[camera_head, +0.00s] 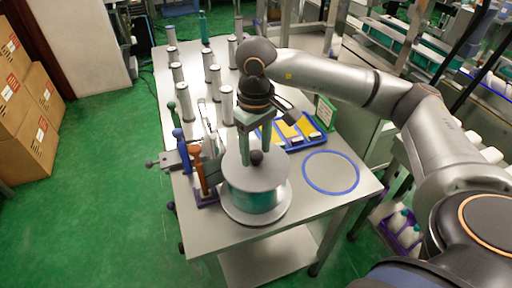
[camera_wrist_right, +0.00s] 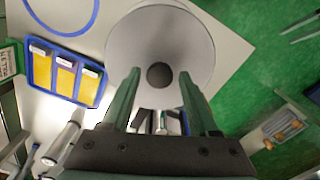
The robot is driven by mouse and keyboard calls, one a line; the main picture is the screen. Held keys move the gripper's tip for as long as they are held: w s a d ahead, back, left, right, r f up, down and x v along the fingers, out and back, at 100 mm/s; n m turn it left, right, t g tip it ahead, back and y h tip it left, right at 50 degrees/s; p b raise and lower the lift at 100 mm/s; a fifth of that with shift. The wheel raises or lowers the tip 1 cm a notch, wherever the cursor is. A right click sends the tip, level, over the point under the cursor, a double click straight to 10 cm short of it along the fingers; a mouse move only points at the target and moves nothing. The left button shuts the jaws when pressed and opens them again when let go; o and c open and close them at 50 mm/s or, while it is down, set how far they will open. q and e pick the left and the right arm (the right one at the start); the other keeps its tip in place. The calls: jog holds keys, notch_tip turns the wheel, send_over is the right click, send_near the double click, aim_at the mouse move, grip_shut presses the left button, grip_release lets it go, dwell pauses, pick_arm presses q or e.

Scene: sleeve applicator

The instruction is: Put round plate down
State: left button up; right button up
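The round plate (camera_head: 240,173) is a grey disc with a dark ball knob (camera_head: 256,157) at its centre. It lies flat on top of a teal roll (camera_head: 252,200), which stands on a round base at the front of the table. The plate also shows in the right wrist view (camera_wrist_right: 150,35), with its knob (camera_wrist_right: 159,75) in the middle. My right gripper (camera_head: 258,152) points down over the plate. Its green fingers (camera_wrist_right: 160,82) are spread, with the knob seen between them and gaps on both sides. My left gripper is not in view.
A blue ring outline (camera_head: 331,189) marks a bare patch of the table right of the roll. A blue tray (camera_head: 318,141) with yellow compartments is behind it. Tools with coloured handles (camera_head: 199,170) stand close left. Several white rolls (camera_head: 184,98) stand farther back.

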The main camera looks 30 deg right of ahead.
aim_at(256, 154)
jog(key=shift+o, duration=0.5)
jog(key=shift+r+p, duration=0.25)
jog(key=shift+p, duration=0.05)
notch_tip(256, 154, up, 13)
jog(key=p, duration=0.1)
jog(key=shift+f, duration=0.15)
